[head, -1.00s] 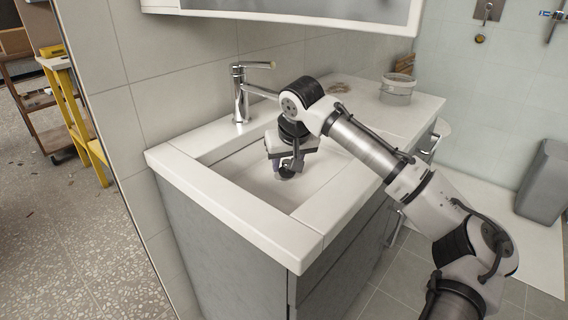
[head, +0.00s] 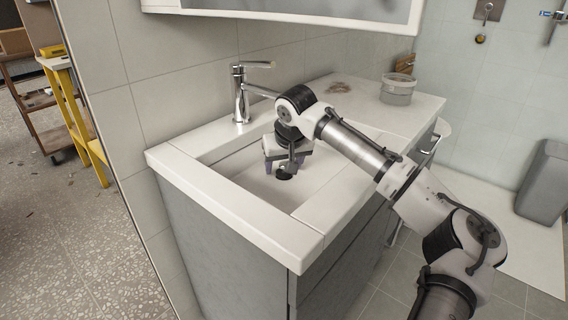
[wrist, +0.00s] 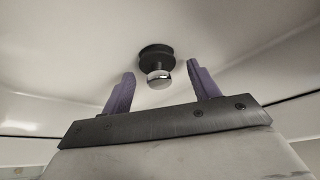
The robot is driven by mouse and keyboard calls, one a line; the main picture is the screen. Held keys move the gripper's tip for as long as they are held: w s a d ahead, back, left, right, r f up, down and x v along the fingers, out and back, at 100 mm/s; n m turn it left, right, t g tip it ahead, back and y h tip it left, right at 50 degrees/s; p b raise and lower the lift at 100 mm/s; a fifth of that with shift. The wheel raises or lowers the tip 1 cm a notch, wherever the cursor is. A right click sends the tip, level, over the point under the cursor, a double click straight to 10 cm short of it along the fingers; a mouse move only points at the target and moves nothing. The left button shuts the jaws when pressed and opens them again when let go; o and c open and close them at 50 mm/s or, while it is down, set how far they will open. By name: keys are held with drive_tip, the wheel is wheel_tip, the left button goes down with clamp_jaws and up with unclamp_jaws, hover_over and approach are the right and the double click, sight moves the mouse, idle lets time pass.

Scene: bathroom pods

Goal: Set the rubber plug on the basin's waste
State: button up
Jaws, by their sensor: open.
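The rubber plug (wrist: 155,54) is a black disc with a short stem and a round shiny metal knob (wrist: 160,79) facing the wrist camera. In the head view the plug (head: 284,174) is a small dark shape low in the white basin (head: 253,187), partly covered by my gripper. My gripper (wrist: 160,70) is open, with one purple finger on each side of the knob and a clear gap to both. In the head view my gripper (head: 284,166) is down inside the basin. I see no separate waste opening; whether the plug sits exactly on it cannot be told.
A chrome tap (head: 241,95) stands behind the basin, its spout close to my wrist. A clear tub (head: 397,90) and a brown ring-like item (head: 338,87) are on the counter at the right. A mirror cabinet (head: 290,14) hangs above.

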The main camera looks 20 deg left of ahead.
drive_tip(key=shift+r, duration=0.1)
drive_tip(key=p+v, duration=0.1)
drive_tip(key=v, duration=1.1)
idle(1.1)
